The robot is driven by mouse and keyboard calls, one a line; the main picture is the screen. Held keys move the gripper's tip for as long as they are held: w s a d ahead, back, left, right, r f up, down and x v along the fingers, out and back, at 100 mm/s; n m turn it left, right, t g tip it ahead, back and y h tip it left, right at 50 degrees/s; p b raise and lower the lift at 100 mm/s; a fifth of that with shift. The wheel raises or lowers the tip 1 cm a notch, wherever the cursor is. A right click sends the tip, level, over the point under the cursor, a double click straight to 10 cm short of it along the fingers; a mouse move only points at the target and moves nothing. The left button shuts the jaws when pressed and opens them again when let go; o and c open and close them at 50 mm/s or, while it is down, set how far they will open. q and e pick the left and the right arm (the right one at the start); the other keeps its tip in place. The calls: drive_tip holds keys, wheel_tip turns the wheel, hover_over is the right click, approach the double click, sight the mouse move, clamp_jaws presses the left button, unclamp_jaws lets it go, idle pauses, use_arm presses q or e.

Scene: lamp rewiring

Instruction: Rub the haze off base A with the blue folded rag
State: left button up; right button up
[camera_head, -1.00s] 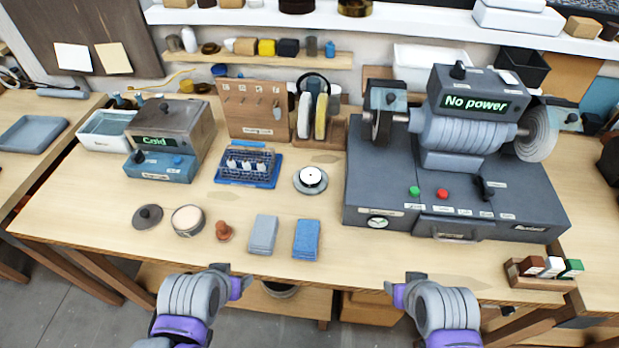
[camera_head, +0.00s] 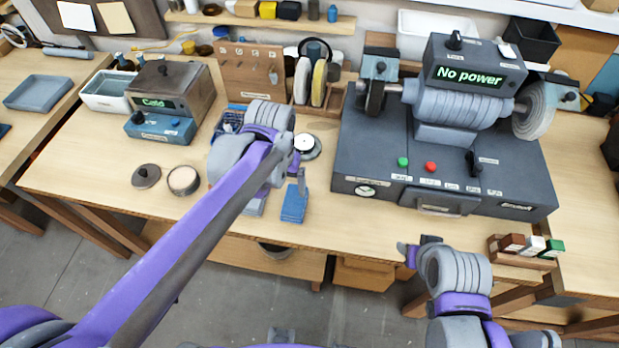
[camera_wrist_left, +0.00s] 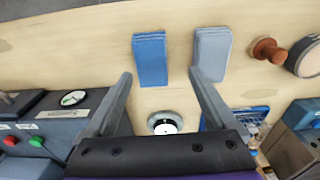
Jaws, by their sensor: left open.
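The blue folded rag (camera_head: 293,205) lies flat near the front edge of the table; it also shows in the left wrist view (camera_wrist_left: 150,60). My left gripper (camera_head: 287,172) is open and empty, above the rags; in the left wrist view its fingertips (camera_wrist_left: 160,73) are apart, with the blue rag between them in the picture. A round metal piece with a white top (camera_head: 306,146), possibly base A, stands behind the blue rag; no label or haze is readable on it. My right gripper (camera_head: 416,243) looks open and empty, off the table's front edge.
A grey folded rag (camera_wrist_left: 212,52) lies beside the blue one. A brown knob (camera_wrist_left: 268,50), a round tin (camera_head: 183,180) and a dark lid (camera_head: 146,175) are to the left. The grinder machine (camera_head: 440,160) fills the right. A blue tray (camera_wrist_left: 240,118) is partly hidden by my arm.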

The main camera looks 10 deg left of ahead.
sight(294, 200)
use_arm(q)
drive_tip(key=shift+w+d+f+g, duration=0.1)
drive_tip(key=shift+w+d+g, duration=0.3)
drive_tip(key=shift+w+d, duration=0.55)
drive_tip(key=shift+s+a+f+b, duration=0.15)
drive_tip(key=shift+f+b, duration=0.25)
drive_tip(key=shift+f, duration=0.55)
drive_tip(key=shift+f+b, duration=1.6)
drive_tip(key=shift+f, duration=1.45)
use_arm(e)
wheel_tip(294, 200, down, 6)
drive_tip(key=s, duration=0.2)
drive_tip(key=shift+s+d+r+g, duration=0.2)
drive_tip(key=shift+s+d+g, duration=0.1)
drive_tip(key=shift+s, duration=0.1)
use_arm(q)
drive_tip(key=c, duration=1)
drive_tip(key=shift+r+p, duration=1.35)
drive_tip(key=shift+r, duration=1.3)
drive_tip(key=shift+f, duration=0.1)
use_arm(e)
drive_tip(key=r, duration=0.1)
drive_tip(key=w+r, duration=0.1)
drive_tip(key=r, duration=0.1)
drive_tip(key=shift+w+r, duration=0.35)
drive_tip(key=shift+s, duration=0.1)
